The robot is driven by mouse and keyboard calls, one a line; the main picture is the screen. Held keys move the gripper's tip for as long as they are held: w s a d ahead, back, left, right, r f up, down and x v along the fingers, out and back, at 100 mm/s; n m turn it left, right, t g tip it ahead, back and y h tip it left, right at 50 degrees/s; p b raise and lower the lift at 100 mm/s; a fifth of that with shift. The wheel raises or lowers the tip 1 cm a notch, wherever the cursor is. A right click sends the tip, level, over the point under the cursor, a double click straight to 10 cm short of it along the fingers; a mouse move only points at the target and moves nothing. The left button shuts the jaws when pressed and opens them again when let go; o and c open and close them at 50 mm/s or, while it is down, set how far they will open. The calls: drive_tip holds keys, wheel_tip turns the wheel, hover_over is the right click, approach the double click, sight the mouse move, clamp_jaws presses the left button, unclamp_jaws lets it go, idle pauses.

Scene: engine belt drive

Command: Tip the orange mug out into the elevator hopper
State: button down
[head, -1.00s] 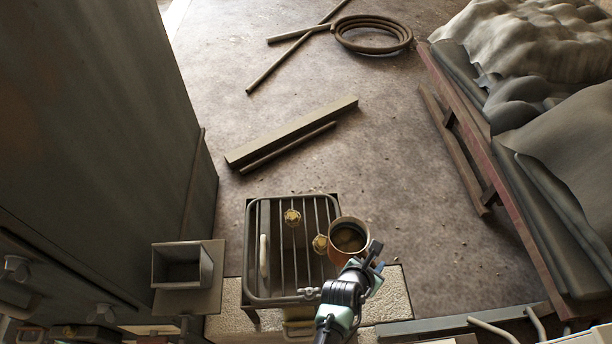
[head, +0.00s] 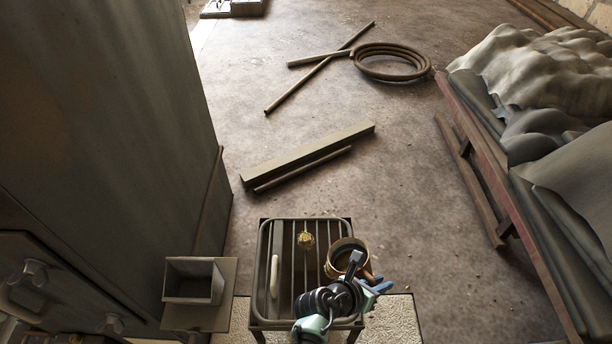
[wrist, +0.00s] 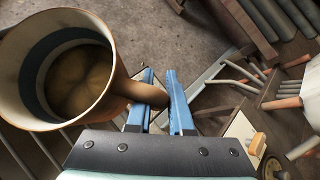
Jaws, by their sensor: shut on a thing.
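The orange mug (head: 347,258) is over the right side of the barred rack in the head view, its opening facing up. In the wrist view the mug (wrist: 62,70) fills the upper left, with a dark blue band inside and yellow-brown contents at the bottom. My gripper (wrist: 162,100) is shut on the mug's handle, which lies between its blue fingers; my gripper (head: 375,284) is right of the mug in the head view. The elevator hopper appears to be the open square metal box (head: 193,281) on the left, beside the tall cabinet, well apart from the mug.
The rack (head: 262,255) stands between mug and hopper, with a yellow piece (head: 306,240) and a pale bar-like handle (head: 274,277) on it. A tall dark cabinet (head: 110,120) rises behind the hopper. A draped bench (head: 480,150) is at right. Floor beyond holds beams and coiled hose (head: 390,62).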

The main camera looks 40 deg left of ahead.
sight(361, 270)
drive_tip(key=a+b, duration=0.1)
drive_tip(key=a+r+h+b, duration=0.1)
drive_tip(key=a+r+n+h+b, duration=0.1)
drive_tip(key=shift+s+r+t, duration=0.1)
drive_tip(key=shift+s+t, duration=0.2)
drive_tip(key=shift+t, duration=0.1)
drive_tip(key=shift+w+a+r+n+h+b, duration=0.1)
drive_tip(key=shift+a+n+h+b, duration=0.35)
drive_tip(key=shift+b, duration=0.5)
drive_tip(key=b, duration=0.1)
drive_tip(key=a+t+h+b, duration=0.1)
drive_tip(key=shift+s+r+n+b, duration=0.25)
drive_tip(key=shift+s+r+b, duration=0.05)
drive_tip(key=shift+s+b, duration=0.05)
drive_tip(key=a+n+h+b, duration=0.1)
drive_tip(key=b, duration=0.3)
drive_tip(key=shift+w+a+r+t, duration=0.1)
drive_tip(key=shift+t, duration=0.2)
drive_tip(key=shift+a+r+h, duration=0.2)
drive_tip(key=shift+r+h, duration=0.2)
drive_tip(key=shift+h, duration=0.05)
